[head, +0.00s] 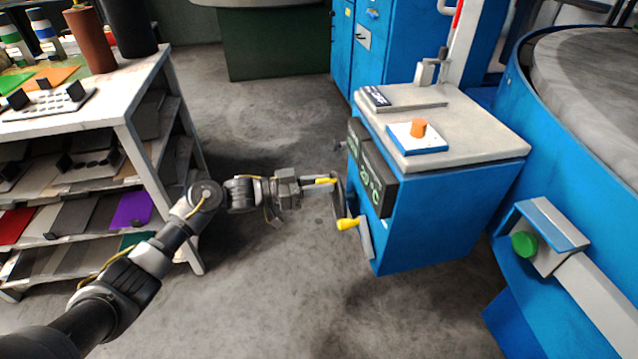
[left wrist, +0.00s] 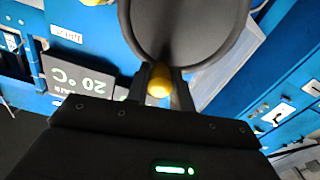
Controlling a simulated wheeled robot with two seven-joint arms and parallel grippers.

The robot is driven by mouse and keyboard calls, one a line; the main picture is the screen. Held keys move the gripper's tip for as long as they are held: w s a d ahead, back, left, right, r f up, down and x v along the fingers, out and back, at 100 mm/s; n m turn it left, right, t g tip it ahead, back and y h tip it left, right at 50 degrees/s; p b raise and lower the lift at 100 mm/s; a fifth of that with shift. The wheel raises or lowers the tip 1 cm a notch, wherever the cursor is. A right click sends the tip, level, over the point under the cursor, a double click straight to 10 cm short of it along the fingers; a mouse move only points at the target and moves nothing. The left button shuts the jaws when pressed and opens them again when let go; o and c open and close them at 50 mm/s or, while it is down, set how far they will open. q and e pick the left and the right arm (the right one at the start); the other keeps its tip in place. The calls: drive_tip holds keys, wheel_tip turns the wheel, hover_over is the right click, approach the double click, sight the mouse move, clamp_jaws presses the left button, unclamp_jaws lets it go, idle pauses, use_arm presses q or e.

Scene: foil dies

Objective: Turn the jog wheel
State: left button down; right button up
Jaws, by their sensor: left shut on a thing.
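The jog wheel (head: 338,200) is a dark disc seen nearly edge-on at the left side of the blue machine cabinet (head: 430,225). In the left wrist view the wheel (left wrist: 187,25) fills the top middle. My left gripper (head: 316,186) reaches it from the left. Its fingers are shut on the wheel's yellow knob, which shows between the fingertips in the left wrist view (left wrist: 159,82). Part of the wheel is cut off by the frame there. My right gripper is in neither view.
A grey lever with a yellow grip (head: 347,224) sticks out just below the wheel. A dark display (head: 378,180) reads 20 °C. An orange knob (head: 418,128) tops the cabinet. A shelf unit (head: 140,110) stands left; the floor between is clear.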

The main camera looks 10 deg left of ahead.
sight(339, 195)
use_arm(q)
drive_tip(key=shift+s, duration=0.1)
drive_tip(key=shift+s+d+m, duration=0.15)
drive_tip(key=shift+s+m, duration=0.1)
drive_tip(key=shift+m, duration=0.45)
drive_tip(key=m, duration=0.1)
drive_tip(key=s+m, duration=0.1)
drive_tip(key=m, duration=0.1)
drive_tip(key=shift+s+d+f+m, duration=0.3)
drive_tip(key=shift+s+f, duration=0.05)
drive_tip(key=shift+s+d+f+m, duration=0.1)
drive_tip(key=shift+s+m, duration=0.2)
drive_tip(key=shift+m, duration=0.2)
drive_tip(key=shift+s+d+f+m+b, duration=0.1)
drive_tip(key=shift+s+m+b, duration=0.1)
drive_tip(key=shift+m+b, duration=0.25)
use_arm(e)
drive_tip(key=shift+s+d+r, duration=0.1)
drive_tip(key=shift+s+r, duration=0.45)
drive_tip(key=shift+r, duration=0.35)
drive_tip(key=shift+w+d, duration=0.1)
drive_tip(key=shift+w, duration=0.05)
